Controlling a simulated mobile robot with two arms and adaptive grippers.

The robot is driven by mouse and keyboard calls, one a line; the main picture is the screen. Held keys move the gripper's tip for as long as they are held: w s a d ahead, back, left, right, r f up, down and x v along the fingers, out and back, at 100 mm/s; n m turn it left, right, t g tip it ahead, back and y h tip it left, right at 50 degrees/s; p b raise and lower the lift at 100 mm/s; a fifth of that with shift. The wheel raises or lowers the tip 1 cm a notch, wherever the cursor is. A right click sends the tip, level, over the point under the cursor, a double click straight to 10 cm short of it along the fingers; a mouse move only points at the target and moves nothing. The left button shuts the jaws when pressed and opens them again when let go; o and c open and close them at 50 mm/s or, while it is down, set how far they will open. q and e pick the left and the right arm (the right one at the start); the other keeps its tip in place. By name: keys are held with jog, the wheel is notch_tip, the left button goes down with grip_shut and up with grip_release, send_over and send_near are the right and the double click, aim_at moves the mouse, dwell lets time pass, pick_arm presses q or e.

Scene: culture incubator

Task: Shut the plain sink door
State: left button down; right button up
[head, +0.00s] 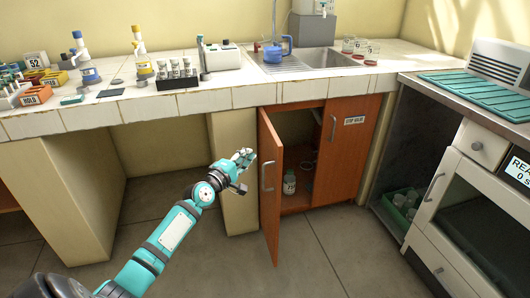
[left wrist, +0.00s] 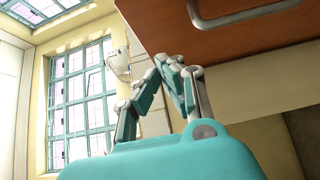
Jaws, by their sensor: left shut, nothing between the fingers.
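The plain sink door (head: 271,215) is the left door of the wooden cabinet under the sink. It stands open, swung out toward the room, with a metal handle (head: 267,176) on its outer face. My left gripper (head: 247,158) is shut and empty, just left of the door's outer face, near handle height. In the left wrist view, my shut fingers (left wrist: 172,62) are below the brown door panel (left wrist: 235,42) and its handle (left wrist: 240,14). I cannot tell whether they touch the door. My right gripper is not in view.
The right cabinet door (head: 345,150) carries a label and is closed. Bottles, one of them a labelled bottle (head: 290,184), stand inside the cabinet. A yellowish support wall (head: 233,195) stands behind my left gripper. Bare floor (head: 340,240) lies in front of the cabinet.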

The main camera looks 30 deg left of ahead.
aim_at(272, 142)
pick_arm(q)
jog(key=shift+w+d, duration=0.45)
jog(key=shift+w, duration=0.55)
jog(key=shift+w+d, duration=0.4)
jog(key=shift+w, duration=0.6)
jog(key=shift+w+d, duration=0.45)
jog(key=shift+w, duration=0.55)
